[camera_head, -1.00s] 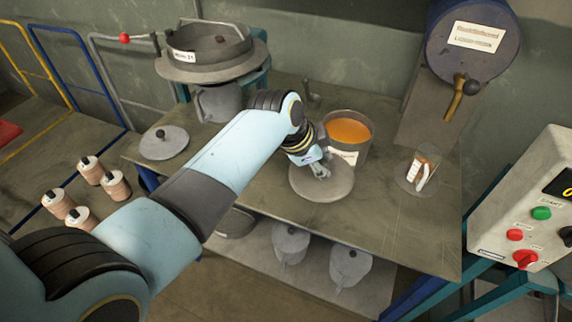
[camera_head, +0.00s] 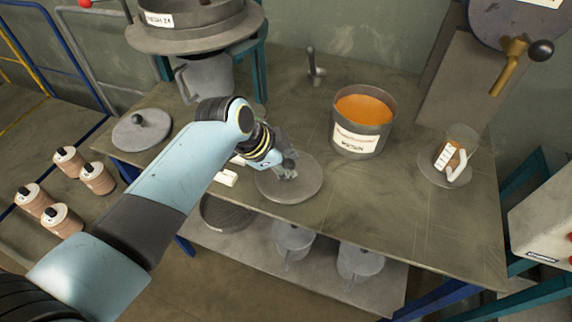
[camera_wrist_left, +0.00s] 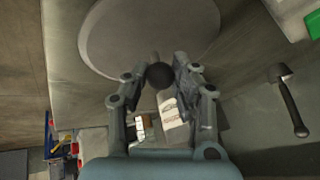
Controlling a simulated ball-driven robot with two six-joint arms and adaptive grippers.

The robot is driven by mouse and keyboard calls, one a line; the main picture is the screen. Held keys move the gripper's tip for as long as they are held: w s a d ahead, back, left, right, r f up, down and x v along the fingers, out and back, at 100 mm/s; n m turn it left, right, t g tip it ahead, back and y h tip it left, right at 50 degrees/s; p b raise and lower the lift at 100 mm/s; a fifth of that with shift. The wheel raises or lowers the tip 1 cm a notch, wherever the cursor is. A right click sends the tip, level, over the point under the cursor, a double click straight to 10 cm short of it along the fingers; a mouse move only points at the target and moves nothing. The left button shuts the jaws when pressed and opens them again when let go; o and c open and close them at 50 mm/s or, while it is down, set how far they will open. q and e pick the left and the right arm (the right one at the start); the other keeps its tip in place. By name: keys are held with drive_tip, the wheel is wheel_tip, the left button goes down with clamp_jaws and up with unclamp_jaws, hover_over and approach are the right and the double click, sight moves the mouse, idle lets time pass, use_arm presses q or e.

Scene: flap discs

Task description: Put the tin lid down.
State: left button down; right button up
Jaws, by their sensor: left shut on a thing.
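The tin lid (camera_head: 298,186) is a round grey disc with a dark knob. My left gripper (camera_head: 284,170) is shut on its knob, and the lid is over the front part of the table, left of the open tin (camera_head: 361,138). In the left wrist view, the dark knob (camera_wrist_left: 159,75) is between the fingers of the left gripper (camera_wrist_left: 160,78), and the lid's disc (camera_wrist_left: 150,32) spreads beyond it. I cannot tell whether the lid touches the tabletop. The tin holds orange material and has a white label. My right gripper is not in view.
Another knobbed lid (camera_head: 141,129) lies at the table's left end. A sieve (camera_head: 195,28) stands above a grey jug (camera_head: 207,80) at the back left. A clear beaker (camera_head: 455,157) is at the right. Bare tabletop (camera_head: 400,215) lies front right.

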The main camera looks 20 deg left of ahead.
use_arm(q)
drive_tip(key=shift+a+r, duration=0.1)
drive_tip(key=shift+r, duration=0.05)
drive_tip(key=shift+s, duration=0.15)
drive_tip(key=c, duration=1.5)
unclamp_jaws()
drive_tip(key=shift+f, duration=0.2)
drive_tip(key=o, duration=0.4)
drive_tip(key=shift+r, duration=0.3)
drive_tip(key=v, duration=1.1)
drive_tip(key=shift+s+a+r+p, duration=0.15)
drive_tip(key=shift+r+p, duration=0.2)
drive_tip(key=shift+p, duration=0.05)
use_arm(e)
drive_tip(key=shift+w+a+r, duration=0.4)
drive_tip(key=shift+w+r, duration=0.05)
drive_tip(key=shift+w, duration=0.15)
